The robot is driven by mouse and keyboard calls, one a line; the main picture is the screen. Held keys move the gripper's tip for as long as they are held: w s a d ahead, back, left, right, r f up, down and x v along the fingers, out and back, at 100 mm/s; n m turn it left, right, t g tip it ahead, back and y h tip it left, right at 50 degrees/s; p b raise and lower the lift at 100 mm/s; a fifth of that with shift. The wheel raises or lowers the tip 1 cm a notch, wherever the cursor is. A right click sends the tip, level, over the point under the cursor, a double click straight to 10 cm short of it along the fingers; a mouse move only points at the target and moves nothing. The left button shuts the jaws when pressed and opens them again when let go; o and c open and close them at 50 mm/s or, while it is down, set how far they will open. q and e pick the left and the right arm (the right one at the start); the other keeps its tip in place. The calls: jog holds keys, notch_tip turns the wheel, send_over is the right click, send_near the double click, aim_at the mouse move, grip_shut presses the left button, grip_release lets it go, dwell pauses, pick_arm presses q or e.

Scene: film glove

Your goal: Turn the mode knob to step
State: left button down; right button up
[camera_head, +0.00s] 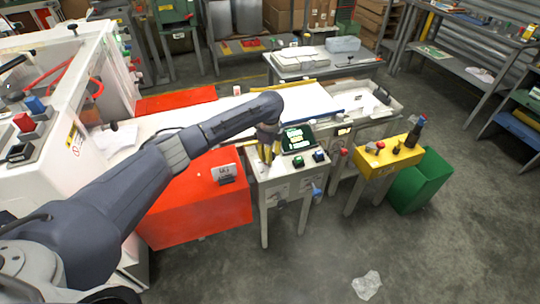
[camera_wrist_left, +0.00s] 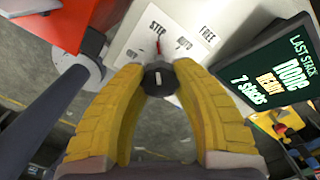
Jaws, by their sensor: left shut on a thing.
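The mode knob (camera_wrist_left: 159,79) is a dark round knob with a pale line on its face. It sits between the yellow fingertips of my left gripper (camera_wrist_left: 159,80), which are shut on it from both sides. A white label plate (camera_wrist_left: 145,45) beyond the knob reads STEP and FREE, with smaller words that are hard to read. A thin red mark shows below STEP. In the head view my left gripper (camera_head: 267,151) points down at the white control console (camera_head: 285,171), and the knob is hidden there. My right gripper is not in view.
A dark green screen (camera_wrist_left: 276,72) stands close to the right of the gripper. Green and black buttons (camera_head: 308,158) sit on the console's right side. A red cabinet (camera_head: 195,205) is to the left, a yellow button box (camera_head: 377,160) to the right.

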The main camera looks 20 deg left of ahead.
pick_arm(q)
jog(key=shift+m, duration=0.4)
jog(key=c, duration=0.9)
grip_release()
notch_tip(320, 180, up, 12)
dwell(0.5)
